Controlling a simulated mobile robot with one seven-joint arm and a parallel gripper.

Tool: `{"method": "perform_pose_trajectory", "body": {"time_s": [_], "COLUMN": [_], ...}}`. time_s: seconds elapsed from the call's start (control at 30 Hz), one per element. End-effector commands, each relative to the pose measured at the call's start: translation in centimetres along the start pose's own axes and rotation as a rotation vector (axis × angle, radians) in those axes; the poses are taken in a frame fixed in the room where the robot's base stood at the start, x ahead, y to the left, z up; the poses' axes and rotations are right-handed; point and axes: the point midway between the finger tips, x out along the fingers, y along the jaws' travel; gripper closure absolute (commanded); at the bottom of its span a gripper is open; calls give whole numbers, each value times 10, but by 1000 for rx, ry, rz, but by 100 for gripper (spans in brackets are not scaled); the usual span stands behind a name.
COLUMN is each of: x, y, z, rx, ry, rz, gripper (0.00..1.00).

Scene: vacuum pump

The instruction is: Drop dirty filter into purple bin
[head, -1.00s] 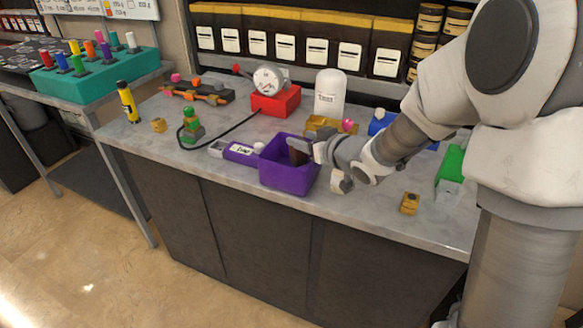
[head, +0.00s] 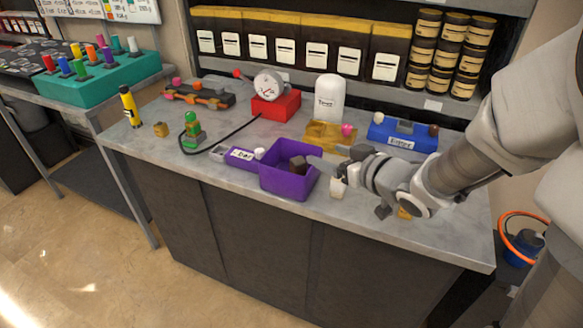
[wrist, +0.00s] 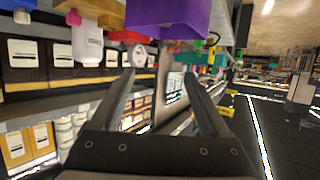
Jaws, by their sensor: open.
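The purple bin (head: 289,182) stands at the front edge of the counter in the head view, and part of it shows at the top of the wrist view (wrist: 168,14). A dark brown block, seemingly the dirty filter (head: 298,163), shows within the bin's opening near its back right side. I cannot tell whether it rests on the bottom. My gripper (head: 322,160) is just right of the bin, its fingers pointing left toward the rim. In the wrist view my gripper (wrist: 158,77) has its fingers spread with nothing between them.
A white container (head: 338,188) stands close right of the bin, below my gripper. Behind are a red box with a gauge (head: 275,105), a white canister (head: 329,98) and a blue tray (head: 403,134). A black hose (head: 225,140) lies left. The front left counter is mostly clear.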

Motion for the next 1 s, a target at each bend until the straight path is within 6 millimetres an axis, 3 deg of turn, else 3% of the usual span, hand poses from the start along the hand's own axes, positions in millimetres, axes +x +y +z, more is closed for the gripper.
{"method": "perform_pose_trajectory", "body": {"time_s": [0.1, 0.17, 0.5, 0.87, 1.0], "x": [-33, -43, -63, -67, -71], "y": [1, 0, 0, 0, 10], "z": [-4, 0, 1, 0, -10], "rx": [1, 0, -1, 0, -17], "ry": [1, 3, 1, -1, -10], "rz": [6, 3, 0, 1, 61], "gripper": [21, 21, 21, 21, 21]}}
